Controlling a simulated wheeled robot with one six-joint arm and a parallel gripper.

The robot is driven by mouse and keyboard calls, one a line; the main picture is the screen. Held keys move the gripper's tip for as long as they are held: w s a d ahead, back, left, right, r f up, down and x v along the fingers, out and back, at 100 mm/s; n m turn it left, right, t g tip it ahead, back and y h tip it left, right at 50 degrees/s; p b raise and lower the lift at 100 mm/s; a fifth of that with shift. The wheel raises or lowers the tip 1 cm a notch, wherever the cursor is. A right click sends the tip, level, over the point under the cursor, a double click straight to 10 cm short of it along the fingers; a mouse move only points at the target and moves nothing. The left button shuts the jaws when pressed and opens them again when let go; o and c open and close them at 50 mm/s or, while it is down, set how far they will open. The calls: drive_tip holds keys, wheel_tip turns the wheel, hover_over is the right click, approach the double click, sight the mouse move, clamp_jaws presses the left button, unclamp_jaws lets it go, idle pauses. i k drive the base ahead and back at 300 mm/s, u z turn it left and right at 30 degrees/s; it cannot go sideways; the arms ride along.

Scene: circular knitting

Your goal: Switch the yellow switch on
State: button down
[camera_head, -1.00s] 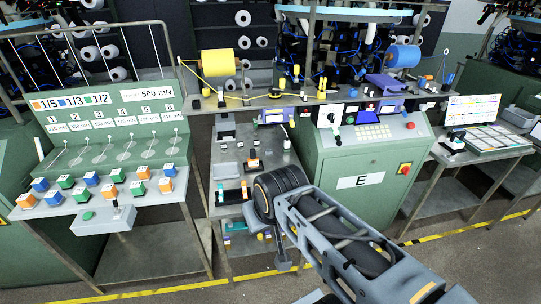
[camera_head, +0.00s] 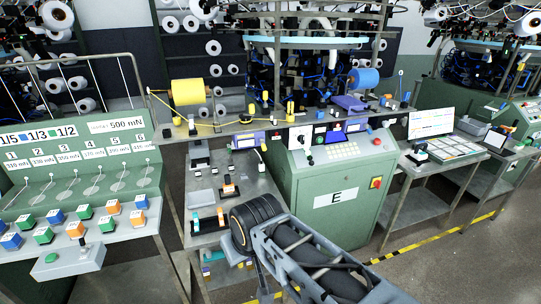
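I cannot pick out a yellow switch for certain. Small yellow-topped parts (camera_head: 290,109) stand on the rail above the green cabinet marked E (camera_head: 318,172). The cabinet's sloping top holds several small switches and a keypad (camera_head: 340,152). A red button on a yellow plate (camera_head: 376,182) is on its right side. My arm reaches in from the bottom right and ends in a dark ribbed joint in front of the cabinet's left side. My gripper is mostly hidden around that joint; its fingers and any hold cannot be made out.
A metal side table (camera_head: 262,182) with small devices stands left of the cabinet. A green board (camera_head: 75,185) with coloured cubes is at far left. A desk with a monitor (camera_head: 431,121) is at right. Open floor (camera_head: 450,262) lies at the lower right.

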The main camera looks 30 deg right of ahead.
sight(261, 141)
drive_tip(key=z, duration=0.05)
drive_tip(key=i, duration=0.85)
drive_tip(key=u, duration=0.25)
